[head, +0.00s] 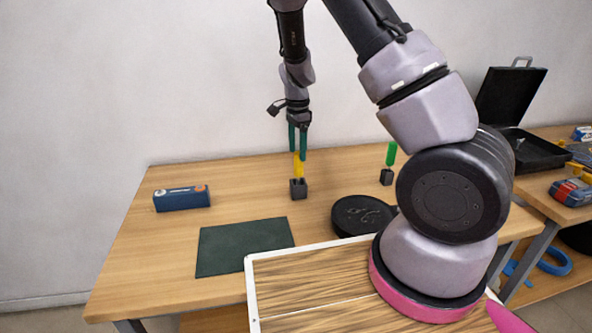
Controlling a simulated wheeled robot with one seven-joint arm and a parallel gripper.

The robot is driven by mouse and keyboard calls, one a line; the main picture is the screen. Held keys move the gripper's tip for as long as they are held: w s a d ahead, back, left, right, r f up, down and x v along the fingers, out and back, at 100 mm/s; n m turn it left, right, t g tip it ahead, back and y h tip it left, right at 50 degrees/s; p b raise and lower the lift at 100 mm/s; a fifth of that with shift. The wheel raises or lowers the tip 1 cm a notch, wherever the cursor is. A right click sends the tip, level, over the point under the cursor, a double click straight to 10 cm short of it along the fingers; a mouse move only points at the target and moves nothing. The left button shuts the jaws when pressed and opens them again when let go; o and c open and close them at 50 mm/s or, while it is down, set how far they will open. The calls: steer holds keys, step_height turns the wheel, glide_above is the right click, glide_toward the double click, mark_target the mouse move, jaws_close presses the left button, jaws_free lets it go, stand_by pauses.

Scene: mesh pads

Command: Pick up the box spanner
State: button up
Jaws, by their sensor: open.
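An upright yellow piece (299,167) stands in a small black block (299,190) on the wooden table. A green piece (391,153) stands in a similar black block (387,177) further right. I cannot tell for sure which is the box spanner; both are small in view. My gripper (298,154) points straight down with its teal fingers apart, at the top of the yellow piece. The fingertips overlap its upper end in the picture. I cannot tell whether they touch it.
A blue box (181,200) lies at the table's left. A dark green mat (243,246) lies in front, with a round black dish (361,215) to its right. An open black case (535,150) sits on another table at right. The table's back left is clear.

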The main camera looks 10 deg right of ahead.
mark_target(299, 168)
step_height(299, 168, down, 7)
steer(key=shift+s+d+f, duration=0.15)
steer(key=shift+f, duration=0.05)
jaws_close()
stand_by(0.3)
stand_by(1.3)
